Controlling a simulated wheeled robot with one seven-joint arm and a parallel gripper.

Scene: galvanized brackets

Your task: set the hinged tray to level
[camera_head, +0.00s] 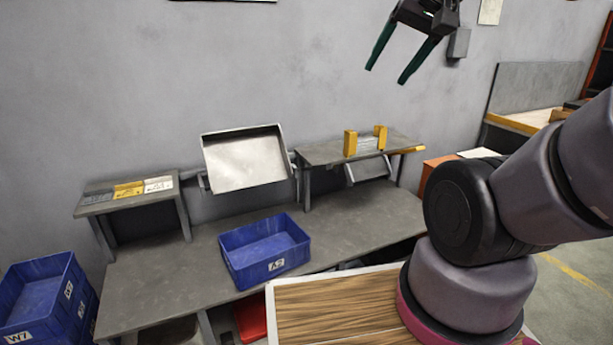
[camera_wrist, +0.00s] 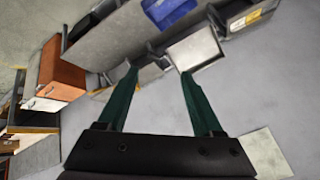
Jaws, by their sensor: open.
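The hinged tray (camera_head: 245,160) is a shallow grey metal tray at the back of the workbench, between two raised shelves. It is tilted, with its inside facing toward me, and looks empty. It also shows in the wrist view (camera_wrist: 193,50), beyond the fingertips. My gripper (camera_head: 384,75) is high in front of the wall, above and to the right of the tray and well apart from it. Its two green fingers are spread and hold nothing; they also show in the wrist view (camera_wrist: 158,72).
A blue bin (camera_head: 265,252) labelled A2 stands on the bench in front of the tray. The right shelf (camera_head: 325,153) carries yellow blocks (camera_head: 350,143). The left shelf (camera_head: 105,205) has labelled plates. Blue crates (camera_head: 45,300) stand at left. Air above the bench is clear.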

